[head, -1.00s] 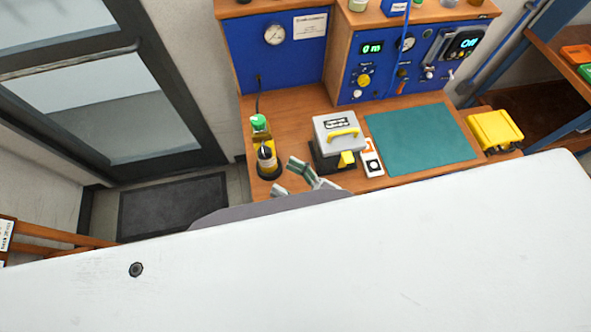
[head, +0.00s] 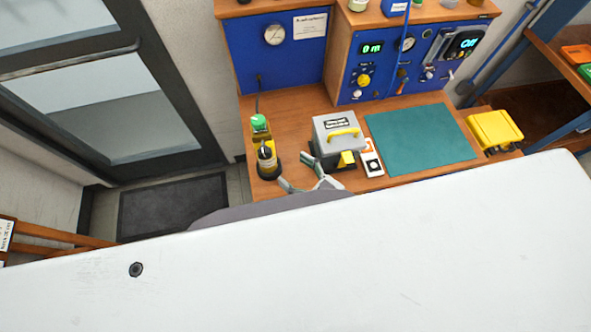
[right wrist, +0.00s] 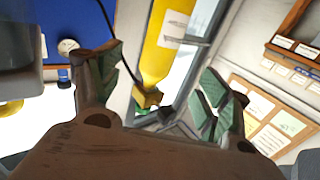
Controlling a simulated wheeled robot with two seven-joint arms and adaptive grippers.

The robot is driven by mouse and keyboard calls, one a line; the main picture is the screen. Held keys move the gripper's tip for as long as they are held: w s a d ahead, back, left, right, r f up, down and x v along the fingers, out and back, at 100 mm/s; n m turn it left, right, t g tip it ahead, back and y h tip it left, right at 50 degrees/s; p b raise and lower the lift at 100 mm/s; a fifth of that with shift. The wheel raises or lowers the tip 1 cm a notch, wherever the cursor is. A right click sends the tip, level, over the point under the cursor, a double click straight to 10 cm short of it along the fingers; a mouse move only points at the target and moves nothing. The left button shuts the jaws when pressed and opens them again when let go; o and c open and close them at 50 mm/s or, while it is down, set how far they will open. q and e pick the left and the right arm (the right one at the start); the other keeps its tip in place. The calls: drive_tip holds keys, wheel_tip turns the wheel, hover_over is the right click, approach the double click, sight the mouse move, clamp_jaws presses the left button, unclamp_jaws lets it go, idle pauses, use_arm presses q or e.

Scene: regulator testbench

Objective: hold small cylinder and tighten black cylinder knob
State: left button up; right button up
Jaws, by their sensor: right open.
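I cannot pick out a separate black knob. My left gripper is not in view.
A grey box (head: 331,127) with a yellow handle stands close right of my gripper. A white card, a green mat (head: 420,140) and a yellow case (head: 494,130) lie farther right. Blue gauge panels (head: 290,45) rise behind. A large white surface (head: 300,260) fills the foreground.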

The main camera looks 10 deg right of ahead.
drive_tip(key=shift+w+a, duration=0.1)
drive_tip(key=x, duration=1.1)
drive_tip(key=shift+w+a, duration=0.2)
drive_tip(key=shift+w, duration=0.1)
idle(0.3)
clamp_jaws()
idle(0.6)
